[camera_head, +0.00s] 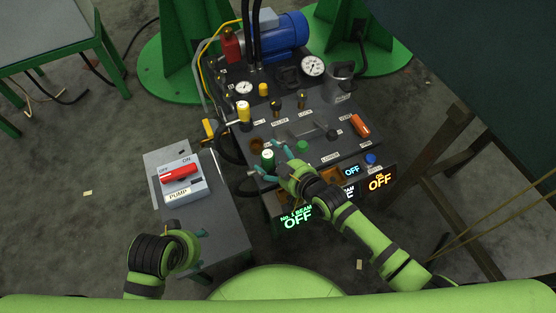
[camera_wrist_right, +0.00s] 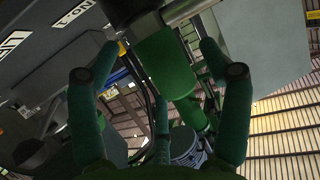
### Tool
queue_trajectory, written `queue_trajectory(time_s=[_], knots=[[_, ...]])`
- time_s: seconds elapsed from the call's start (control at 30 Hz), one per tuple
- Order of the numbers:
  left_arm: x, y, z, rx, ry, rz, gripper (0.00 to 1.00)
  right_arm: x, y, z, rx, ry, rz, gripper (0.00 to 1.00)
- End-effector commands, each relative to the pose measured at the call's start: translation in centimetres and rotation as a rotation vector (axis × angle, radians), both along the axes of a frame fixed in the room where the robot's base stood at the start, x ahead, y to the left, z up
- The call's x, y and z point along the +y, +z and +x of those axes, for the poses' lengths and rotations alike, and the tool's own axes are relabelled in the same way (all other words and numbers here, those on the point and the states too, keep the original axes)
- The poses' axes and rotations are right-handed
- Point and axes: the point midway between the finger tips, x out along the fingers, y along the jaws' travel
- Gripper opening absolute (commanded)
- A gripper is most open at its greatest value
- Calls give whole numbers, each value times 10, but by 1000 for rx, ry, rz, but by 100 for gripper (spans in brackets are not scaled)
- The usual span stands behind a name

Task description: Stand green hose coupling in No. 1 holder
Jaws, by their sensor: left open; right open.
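The green hose coupling (camera_head: 268,158) is upright at the front left of the dark panel. It also shows in the right wrist view (camera_wrist_right: 166,66), with a grey metal part at its end. My right gripper (camera_head: 272,162) is open, with its fingers on either side of the coupling; whether they touch it is unclear. In the right wrist view its open fingertips (camera_wrist_right: 160,52) flank the coupling. A label reading NO. 1 (camera_wrist_right: 73,13) shows upside down nearby. The coupling's lower end and any holder under it are hidden. My left gripper (camera_head: 198,248) is open and empty beside the pump box.
The PUMP box (camera_head: 182,180) with a red switch stands left of the panel. A yellow-capped part (camera_head: 243,111), an orange-red part (camera_head: 360,125), gauges (camera_head: 312,66) and a blue motor (camera_head: 277,38) crowd the panel. Lit OFF signs (camera_head: 298,217) line its front.

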Motion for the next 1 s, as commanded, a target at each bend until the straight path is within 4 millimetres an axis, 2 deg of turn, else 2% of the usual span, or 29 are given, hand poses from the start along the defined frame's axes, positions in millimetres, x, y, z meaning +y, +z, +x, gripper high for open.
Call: queue_trajectory(time_s=[0.17, 0.6, 0.77, 1.0], knots=[[0, 0, 0, 0, 0, 0, 62, -10, 7, -12, -2, -1, 2, 79], [0, 0, 0, 0, 0, 0, 62, -58, 39, -75, -4, -1, 1, 79], [0, 0, 0, 0, 0, 0, 62, -65, 45, -85, -5, -1, 3, 79], [0, 0, 0, 0, 0, 0, 62, -67, 47, -87, -6, -1, 4, 79]])
